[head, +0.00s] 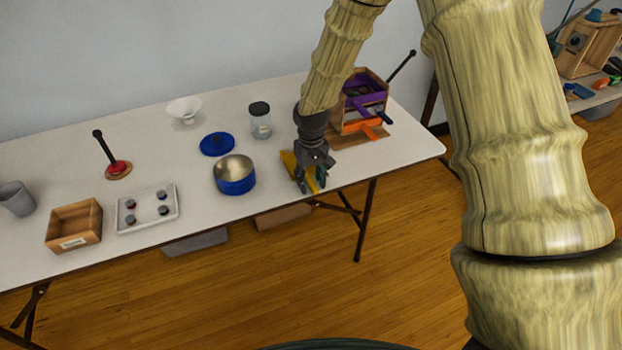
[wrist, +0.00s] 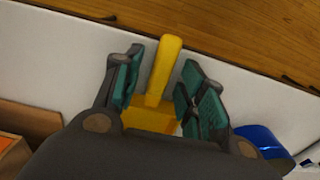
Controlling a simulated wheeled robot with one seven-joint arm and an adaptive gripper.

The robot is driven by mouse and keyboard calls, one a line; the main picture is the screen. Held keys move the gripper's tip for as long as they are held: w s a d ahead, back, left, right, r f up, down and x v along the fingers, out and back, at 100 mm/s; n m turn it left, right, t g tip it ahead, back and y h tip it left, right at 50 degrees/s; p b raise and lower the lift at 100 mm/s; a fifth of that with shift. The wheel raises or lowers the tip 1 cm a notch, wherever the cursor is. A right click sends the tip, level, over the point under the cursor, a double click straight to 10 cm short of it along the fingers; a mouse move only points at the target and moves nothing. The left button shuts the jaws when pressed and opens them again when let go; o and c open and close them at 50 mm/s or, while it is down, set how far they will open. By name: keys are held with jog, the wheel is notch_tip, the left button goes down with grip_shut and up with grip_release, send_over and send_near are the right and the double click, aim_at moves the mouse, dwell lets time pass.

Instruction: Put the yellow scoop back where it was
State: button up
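The yellow scoop (head: 288,161) lies on the white table near its front edge, partly hidden behind my gripper (head: 309,179) in the head view. In the wrist view, the scoop's handle (wrist: 164,68) points toward the table edge. The teal-padded fingers of my gripper (wrist: 161,62) stand on either side of the handle, with gaps showing between them and it. The gripper is open, and the scoop's wider part is mostly hidden below the gripper body.
A blue-sided pot (head: 236,183) stands just left of the gripper. A wooden rack with purple and orange drawers (head: 364,108) stands right and behind. A jar (head: 260,124), a blue lid (head: 217,144), a white tray (head: 128,220) and a wooden box (head: 75,238) are further left.

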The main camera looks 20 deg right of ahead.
notch_tip(320, 180, up, 12)
jog(key=shift+b, duration=0.4)
dwell(0.4)
